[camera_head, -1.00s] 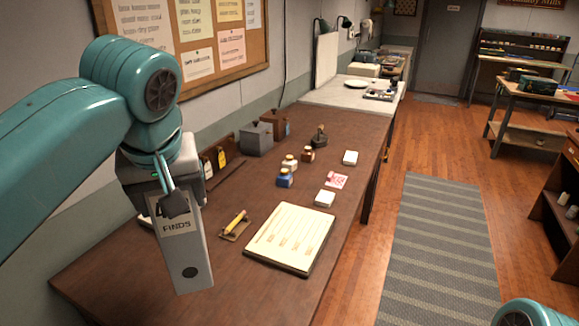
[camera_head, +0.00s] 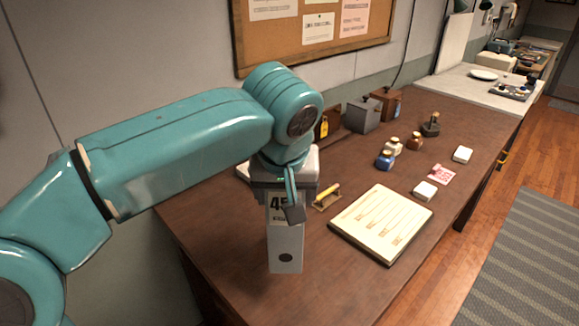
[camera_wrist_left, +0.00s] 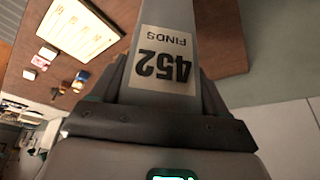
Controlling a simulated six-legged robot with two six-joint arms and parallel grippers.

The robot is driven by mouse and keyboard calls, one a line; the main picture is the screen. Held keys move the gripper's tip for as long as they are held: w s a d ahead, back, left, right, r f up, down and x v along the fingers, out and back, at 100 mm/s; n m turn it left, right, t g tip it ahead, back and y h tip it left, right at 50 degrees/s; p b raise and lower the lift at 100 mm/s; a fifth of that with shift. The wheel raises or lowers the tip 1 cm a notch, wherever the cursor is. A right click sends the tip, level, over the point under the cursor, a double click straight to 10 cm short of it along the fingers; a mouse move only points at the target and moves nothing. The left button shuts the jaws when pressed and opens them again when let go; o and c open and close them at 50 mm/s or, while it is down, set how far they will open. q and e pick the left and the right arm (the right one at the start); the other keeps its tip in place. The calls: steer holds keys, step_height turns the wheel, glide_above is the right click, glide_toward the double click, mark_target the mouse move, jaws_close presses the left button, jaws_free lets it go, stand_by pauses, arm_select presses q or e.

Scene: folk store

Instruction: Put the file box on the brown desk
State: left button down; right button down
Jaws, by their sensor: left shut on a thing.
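The file box (camera_head: 286,250) is a tall, narrow grey box with a dark round hole low on its face. My left gripper (camera_head: 288,198) is shut on its upper part, and a finger covers part of its label. In the left wrist view the file box (camera_wrist_left: 160,15) sits between the fingers, its label reading "452 FINDS" upside down. The brown desk (camera_head: 335,272) lies below and behind it. I cannot tell whether the box's bottom touches the desktop. My right gripper is out of view.
A cream board (camera_head: 382,224), a yellow-handled tool (camera_head: 327,195), small jars (camera_head: 385,160) and white blocks (camera_head: 424,190) lie on the desk. Grey (camera_head: 363,115) and brown boxes stand along the wall. The desk's near front area is bare.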

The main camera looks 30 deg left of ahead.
mark_target(286, 235)
arm_select(q)
step_height(286, 235, down, 10)
steer(key=shift+r+b, duration=0.2)
steer(key=shift+b, duration=0.45)
steer(key=shift+w+f, duration=0.1)
steer(key=shift+f, duration=0.25)
jaws_free()
steer(key=p+v, duration=0.1)
steer(key=v, duration=1.1)
